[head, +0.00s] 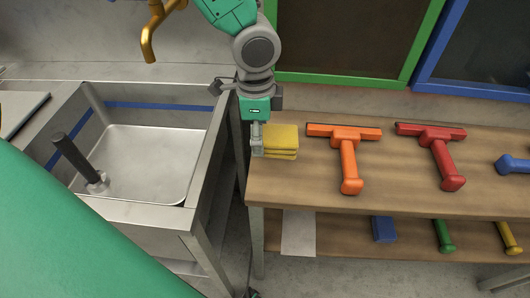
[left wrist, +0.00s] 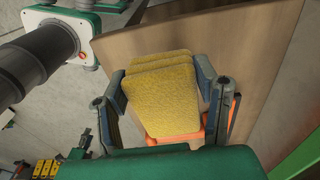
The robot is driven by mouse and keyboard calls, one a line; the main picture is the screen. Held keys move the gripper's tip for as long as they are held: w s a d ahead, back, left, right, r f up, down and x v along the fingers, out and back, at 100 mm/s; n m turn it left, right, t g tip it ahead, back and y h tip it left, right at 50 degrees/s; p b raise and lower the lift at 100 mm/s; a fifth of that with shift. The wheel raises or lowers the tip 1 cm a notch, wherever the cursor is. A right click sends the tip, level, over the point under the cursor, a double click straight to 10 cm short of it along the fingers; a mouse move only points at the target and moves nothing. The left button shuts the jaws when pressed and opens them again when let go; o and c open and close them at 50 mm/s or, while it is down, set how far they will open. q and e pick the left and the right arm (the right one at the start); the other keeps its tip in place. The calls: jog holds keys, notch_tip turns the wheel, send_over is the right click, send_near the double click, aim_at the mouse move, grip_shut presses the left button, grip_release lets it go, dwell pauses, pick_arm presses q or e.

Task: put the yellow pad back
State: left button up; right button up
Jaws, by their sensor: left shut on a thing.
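A small stack of yellow pads (head: 283,137) lies at the left end of the wooden shelf top, beside the orange squeegee. My left gripper (head: 257,141) reaches down from above at the left side of the stack. In the left wrist view, the gripper's two fingers (left wrist: 165,82) are on either side of the nearest yellow pad (left wrist: 163,100), shut on it. More yellow pads show just behind it. I cannot tell whether the held pad rests on the others. My right gripper is not in view.
An orange squeegee (head: 348,158) and a red squeegee (head: 437,156) lie to the right on the wooden shelf (head: 400,192). A steel sink (head: 150,160) stands left, with a brass tap (head: 151,38) above. A lower shelf holds a blue block (head: 383,229).

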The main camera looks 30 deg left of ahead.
aim_at(264, 164)
pick_arm(q)
jog(key=shift+a+f, duration=0.1)
jog(key=shift+f, duration=0.75)
jog(key=shift+w+d+f, duration=0.1)
jog(key=shift+d+f, duration=0.3)
jog(key=shift+f, duration=0.15)
jog(key=f, duration=0.1)
jog(key=d+f+b, duration=0.1)
jog(key=f, duration=0.1)
jog(key=shift+a, duration=0.5)
jog(key=o, duration=1.1)
jog(key=shift+a, duration=0.15)
jog(key=shift+d+r, duration=0.1)
jog(key=shift+d, duration=0.2)
jog(key=r, duration=0.3)
jog(key=r+p, duration=0.1)
jog(key=r, duration=0.3)
jog(key=r+p, duration=0.1)
jog(key=r, duration=0.2)
jog(key=shift+a+r, duration=0.2)
jog(key=shift+a, duration=0.2)
jog(key=shift+d+r+p, duration=0.1)
jog(key=shift+r+p, duration=0.2)
jog(key=shift+r, duration=0.35)
jog(key=shift+d+r, duration=0.15)
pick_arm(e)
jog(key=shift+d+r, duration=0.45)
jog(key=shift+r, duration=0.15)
